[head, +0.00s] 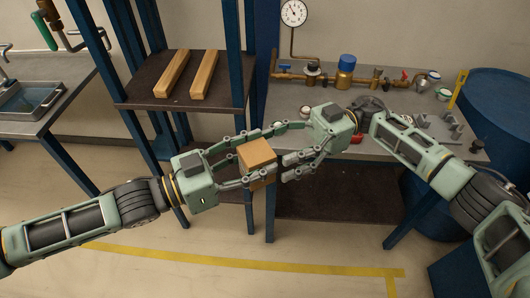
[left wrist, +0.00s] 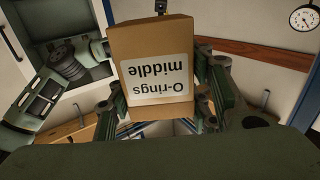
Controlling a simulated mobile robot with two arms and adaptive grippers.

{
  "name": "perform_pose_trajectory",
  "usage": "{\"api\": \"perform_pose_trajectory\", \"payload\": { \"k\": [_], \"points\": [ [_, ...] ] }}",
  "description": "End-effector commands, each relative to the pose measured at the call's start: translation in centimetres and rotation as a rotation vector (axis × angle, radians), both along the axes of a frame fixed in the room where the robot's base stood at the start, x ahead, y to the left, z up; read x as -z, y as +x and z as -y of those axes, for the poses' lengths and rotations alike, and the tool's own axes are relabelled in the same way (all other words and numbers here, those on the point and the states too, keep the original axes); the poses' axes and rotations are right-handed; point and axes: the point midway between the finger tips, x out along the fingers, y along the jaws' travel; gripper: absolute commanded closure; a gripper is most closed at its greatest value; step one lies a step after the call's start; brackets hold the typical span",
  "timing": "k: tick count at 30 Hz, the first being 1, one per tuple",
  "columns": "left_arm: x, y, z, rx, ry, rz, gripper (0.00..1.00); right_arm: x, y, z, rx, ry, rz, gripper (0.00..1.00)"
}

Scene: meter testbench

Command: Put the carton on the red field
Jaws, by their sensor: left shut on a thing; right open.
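The carton (head: 257,158) is a small brown box, held in the air between my two grippers in the head view. In the left wrist view the carton (left wrist: 153,62) shows a white label reading "O-rings middle", upside down. My left gripper (head: 257,165) is shut on the carton from the left. My right gripper (head: 285,150) reaches in from the right, its fingers open and close to the carton's right side; whether they touch it I cannot tell. I cannot make out a red field in either view.
A shelf (head: 140,92) with two wooden bars (head: 203,75) stands behind on the left. A grey bench (head: 290,98) with brass pipework, a gauge (head: 293,13) and small parts is behind on the right. A blue drum (head: 497,100) stands far right. Yellow tape (head: 240,262) marks open floor.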

Motion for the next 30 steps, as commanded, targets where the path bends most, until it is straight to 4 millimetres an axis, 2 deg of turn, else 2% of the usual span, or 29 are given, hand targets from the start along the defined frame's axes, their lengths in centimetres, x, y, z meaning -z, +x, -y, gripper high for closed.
{"api": "perform_pose_trajectory", "payload": {
  "k": [3,7,19,30],
  "points": [
    [-0.1,0.0,0.0,0.000,-0.001,0.000,0.83,0.0,-1.0,-1.7,-0.002,0.001,-0.002,0.31],
    [-0.1,0.0,0.0,0.000,-0.001,0.000,0.83,0.0,-1.6,-2.9,-0.002,0.000,-0.001,0.31],
    [-0.1,0.0,0.0,0.000,-0.001,0.000,0.83,0.0,-1.9,-3.6,0.001,0.001,0.000,0.31],
    [-0.1,0.0,0.0,0.000,-0.001,0.000,0.83,0.0,-1.8,-3.5,0.001,0.001,0.000,0.63]
  ]
}}
